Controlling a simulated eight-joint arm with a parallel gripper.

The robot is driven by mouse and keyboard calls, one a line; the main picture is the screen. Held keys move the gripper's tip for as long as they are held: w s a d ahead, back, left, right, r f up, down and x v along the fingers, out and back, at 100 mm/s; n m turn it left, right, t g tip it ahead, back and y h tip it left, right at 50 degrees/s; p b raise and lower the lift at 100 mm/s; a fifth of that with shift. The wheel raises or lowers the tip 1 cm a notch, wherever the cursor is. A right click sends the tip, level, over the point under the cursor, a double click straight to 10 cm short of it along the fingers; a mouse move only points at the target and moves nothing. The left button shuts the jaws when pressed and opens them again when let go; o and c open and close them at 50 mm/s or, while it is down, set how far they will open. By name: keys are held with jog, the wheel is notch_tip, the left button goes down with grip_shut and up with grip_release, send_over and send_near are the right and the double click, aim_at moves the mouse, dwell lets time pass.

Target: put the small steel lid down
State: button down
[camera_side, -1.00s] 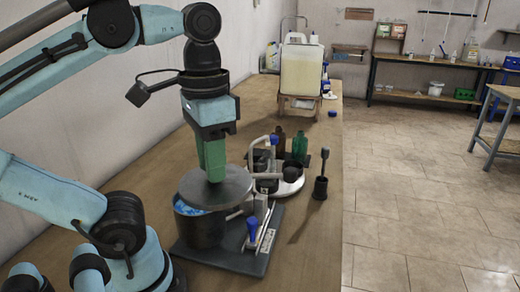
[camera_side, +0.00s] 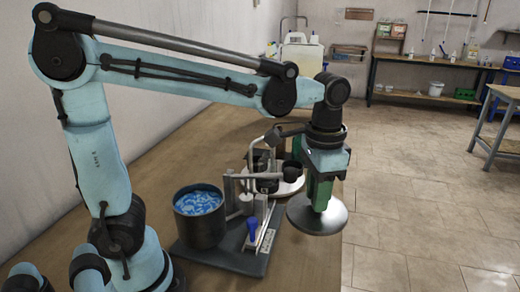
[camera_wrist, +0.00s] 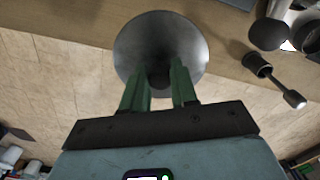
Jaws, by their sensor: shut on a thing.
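The small steel lid (camera_side: 318,219) is a round grey disc held by my gripper (camera_side: 320,200) near the right edge of the bench, tilted a little in the side view. In the wrist view, the lid (camera_wrist: 160,45) sits at the tips of the green fingers of my gripper (camera_wrist: 160,82), which are shut on its dark knob. I cannot tell whether the lid touches the bench; part of it reaches over the bench edge in the picture. The dark drum (camera_side: 200,226) stands open to the left, with blue and white contents showing.
The drum stands on a dark base plate (camera_side: 222,260) with a blue-handled tool (camera_side: 252,229) and metal posts. A round white device (camera_side: 287,187) is behind. A large container (camera_side: 302,58) stands at the back. The bench front (camera_side: 300,272) is bare.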

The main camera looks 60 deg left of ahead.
jog(key=shift+w+d+f, duration=0.2)
jog(key=shift+w+f, duration=0.25)
jog(key=shift+f, duration=0.15)
jog(key=shift+w+d+f, duration=0.15)
jog(key=shift+w+f, duration=0.3)
jog(key=shift+f, duration=0.15)
jog(key=w+a+f, duration=0.1)
jog(key=a+f, duration=0.1)
jog(key=a, duration=0.1)
jog(key=w+a+f, duration=0.2)
jog(key=a, duration=0.1)
jog(key=w+a+f, duration=0.2)
jog(key=a+f, duration=0.1)
jog(key=a, duration=0.1)
jog(key=shift+w+a, duration=0.1)
jog(key=shift+w, duration=0.05)
jog(key=shift+m, duration=0.3)
jog(key=shift+f, duration=2.05)
jog(key=shift+f, duration=0.1)
jog(key=c, duration=0.9)
grip_release()
notch_tip(320, 180, up, 12)
jog(key=shift+r, duration=0.15)
